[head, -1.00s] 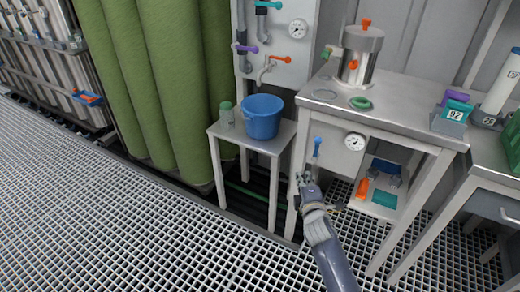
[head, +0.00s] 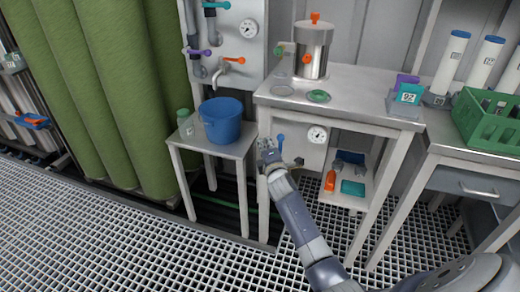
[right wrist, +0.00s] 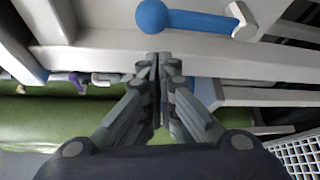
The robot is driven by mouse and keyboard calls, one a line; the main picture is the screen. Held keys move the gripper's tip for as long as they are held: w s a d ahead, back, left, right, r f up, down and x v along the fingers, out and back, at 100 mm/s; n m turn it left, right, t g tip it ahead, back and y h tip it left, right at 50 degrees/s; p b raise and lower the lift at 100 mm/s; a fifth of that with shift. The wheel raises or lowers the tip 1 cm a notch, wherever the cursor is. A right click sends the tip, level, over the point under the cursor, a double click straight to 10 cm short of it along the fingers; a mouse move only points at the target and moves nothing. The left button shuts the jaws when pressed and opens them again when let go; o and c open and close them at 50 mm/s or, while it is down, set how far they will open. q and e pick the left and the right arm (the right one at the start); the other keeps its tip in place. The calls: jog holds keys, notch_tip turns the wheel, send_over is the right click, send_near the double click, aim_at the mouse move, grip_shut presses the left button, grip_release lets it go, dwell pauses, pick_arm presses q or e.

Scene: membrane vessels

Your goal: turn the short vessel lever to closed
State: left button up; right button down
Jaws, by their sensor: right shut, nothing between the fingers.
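The short steel vessel (head: 313,50) stands on the metal bench, with an orange knob (head: 307,59) on its front and another on top. A lever with a blue ball knob (head: 281,138) is on the gauge panel under the bench top. This blue lever (right wrist: 152,17) also shows at the top of the right wrist view, running sideways to a pale bracket. My right gripper (head: 266,152) is just left of the blue lever. In the wrist view my right gripper (right wrist: 155,60) is shut and empty, its fingertips apart from the blue knob in the picture. My left gripper is out of view.
A blue bucket (head: 221,120) and a green-capped bottle (head: 185,124) stand on a side table to the left. A wall panel (head: 236,40) carries orange, purple and teal levers. A bench leg (head: 264,190) is close to my gripper. A green crate (head: 490,118) is at right.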

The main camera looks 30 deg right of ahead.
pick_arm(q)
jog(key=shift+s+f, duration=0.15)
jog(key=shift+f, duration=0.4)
pick_arm(e)
jog(key=shift+s+d+r, duration=0.25)
jog(key=shift+s+d, duration=0.3)
jog(key=shift+d, duration=0.05)
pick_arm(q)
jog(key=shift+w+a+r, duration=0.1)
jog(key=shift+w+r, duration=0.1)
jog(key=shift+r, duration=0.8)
pick_arm(e)
jog(key=shift+s+d+r+m, duration=0.1)
jog(key=shift+s+d+m, duration=0.1)
jog(key=shift+s+m, duration=0.1)
